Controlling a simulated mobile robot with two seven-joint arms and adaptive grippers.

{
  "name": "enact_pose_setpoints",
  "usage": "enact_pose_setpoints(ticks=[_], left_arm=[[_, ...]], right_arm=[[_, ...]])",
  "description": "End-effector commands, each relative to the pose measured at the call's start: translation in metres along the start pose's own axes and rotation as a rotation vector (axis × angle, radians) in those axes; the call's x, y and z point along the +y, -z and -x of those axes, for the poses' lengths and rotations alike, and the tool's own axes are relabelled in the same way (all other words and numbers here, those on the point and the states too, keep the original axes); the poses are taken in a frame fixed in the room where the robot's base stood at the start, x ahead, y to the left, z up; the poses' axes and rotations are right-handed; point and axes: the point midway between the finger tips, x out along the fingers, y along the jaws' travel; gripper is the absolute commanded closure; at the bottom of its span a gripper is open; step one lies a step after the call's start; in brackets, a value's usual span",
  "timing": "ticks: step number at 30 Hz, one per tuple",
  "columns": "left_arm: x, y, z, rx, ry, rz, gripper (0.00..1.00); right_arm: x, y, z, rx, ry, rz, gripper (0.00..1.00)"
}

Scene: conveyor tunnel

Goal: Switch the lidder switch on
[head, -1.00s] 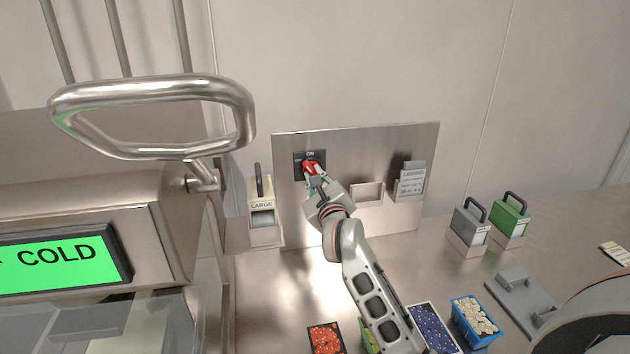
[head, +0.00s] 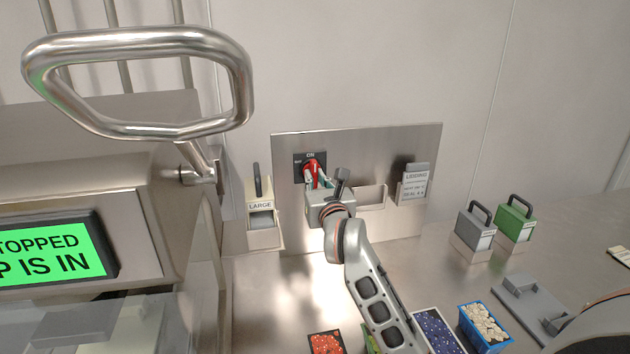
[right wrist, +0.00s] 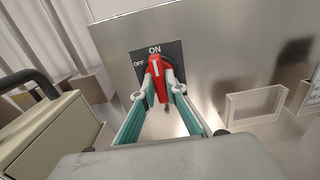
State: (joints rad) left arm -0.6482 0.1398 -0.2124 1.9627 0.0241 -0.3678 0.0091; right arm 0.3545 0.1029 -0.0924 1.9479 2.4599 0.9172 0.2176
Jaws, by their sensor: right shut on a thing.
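The lidder switch (head: 310,168) is a red handle on a dark plate on the steel panel (head: 360,145). ON is printed at the plate's top and OFF at its left. In the right wrist view the red handle (right wrist: 156,72) stands nearly upright, its white-marked top just below ON. My left gripper is not in view.
A green display (head: 52,256) at left reads "TOPPED" and "P IS IN", partly cut off. A large metal handle (head: 235,85) stands above it. A holder marked LARGE (head: 262,236) is left of the panel. Grey (head: 474,232) and green (head: 514,224) handled blocks stand at right.

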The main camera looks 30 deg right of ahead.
Motion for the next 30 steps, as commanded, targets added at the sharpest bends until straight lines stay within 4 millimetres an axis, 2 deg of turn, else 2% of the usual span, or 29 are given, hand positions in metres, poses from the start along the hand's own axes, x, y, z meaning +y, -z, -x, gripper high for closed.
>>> enact_pose_setpoints(ticks=[13, 14, 15, 26, 30], left_arm=[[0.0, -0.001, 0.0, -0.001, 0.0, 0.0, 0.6], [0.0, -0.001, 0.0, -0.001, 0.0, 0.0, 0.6], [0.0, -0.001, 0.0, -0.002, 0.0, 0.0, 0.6], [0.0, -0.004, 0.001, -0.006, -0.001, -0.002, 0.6], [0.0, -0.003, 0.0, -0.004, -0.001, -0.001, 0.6]], right_arm=[[0.0, 0.0, 0.0, 0.002, 0.0, -0.012, 1.0], [0.0, 0.0, 0.0, 0.002, 0.0, -0.012, 0.8], [0.0, 0.0, 0.0, 0.001, 0.0, -0.012, 0.71], [0.0, 0.0, 0.001, 0.0, 0.0, -0.01, 0.71], [0.0, 0.001, 0.013, 0.0, 0.0, -0.008, 0.71]])
